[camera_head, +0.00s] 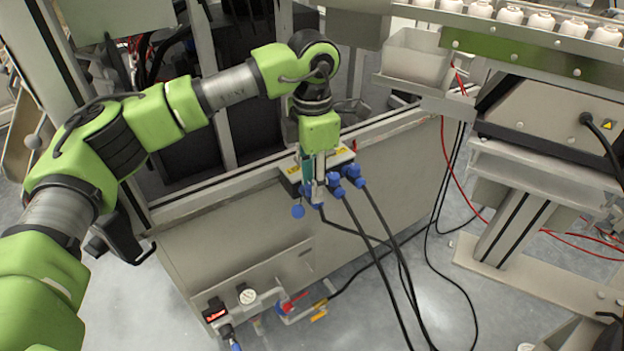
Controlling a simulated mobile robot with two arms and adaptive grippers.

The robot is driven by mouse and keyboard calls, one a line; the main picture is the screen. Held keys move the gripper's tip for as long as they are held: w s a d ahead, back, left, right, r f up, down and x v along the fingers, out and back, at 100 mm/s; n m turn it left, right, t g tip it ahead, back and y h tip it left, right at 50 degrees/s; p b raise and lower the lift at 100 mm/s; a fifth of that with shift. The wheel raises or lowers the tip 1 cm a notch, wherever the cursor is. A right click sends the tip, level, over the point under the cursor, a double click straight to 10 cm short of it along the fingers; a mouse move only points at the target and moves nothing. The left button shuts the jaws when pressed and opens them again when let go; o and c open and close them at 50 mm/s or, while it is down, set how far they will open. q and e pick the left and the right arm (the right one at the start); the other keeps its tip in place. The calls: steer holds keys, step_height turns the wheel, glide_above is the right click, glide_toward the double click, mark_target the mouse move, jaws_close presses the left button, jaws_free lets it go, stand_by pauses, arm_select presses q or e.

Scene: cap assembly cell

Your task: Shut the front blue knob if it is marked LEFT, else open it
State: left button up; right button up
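My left gripper (314,192) points down at the front of a small box with a pale top and yellow labels (343,157), on the upper edge of the grey cabinet. A round blue knob (298,211) shows just below and left of the fingertips. Other blue parts (352,172) sit on the box's right side, with black cables running down from them. I cannot tell if the fingers touch a blue part, or whether they are open or shut. No LEFT marking is readable. The gripper hides part of the box front. My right gripper is out of view.
The grey cabinet (240,235) carries a gauge (247,296), a red handle (291,302) and a red-lit display low on its front. Black cables hang to the floor. A conveyor with white caps (540,20) stands upper right. Grey floor is open in front.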

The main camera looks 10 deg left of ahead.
arm_select(q)
steer(key=shift+w+a+r, duration=0.1)
steer(key=shift+w, duration=0.05)
steer(key=shift+r, duration=3.95)
steer(key=shift+f, duration=0.1)
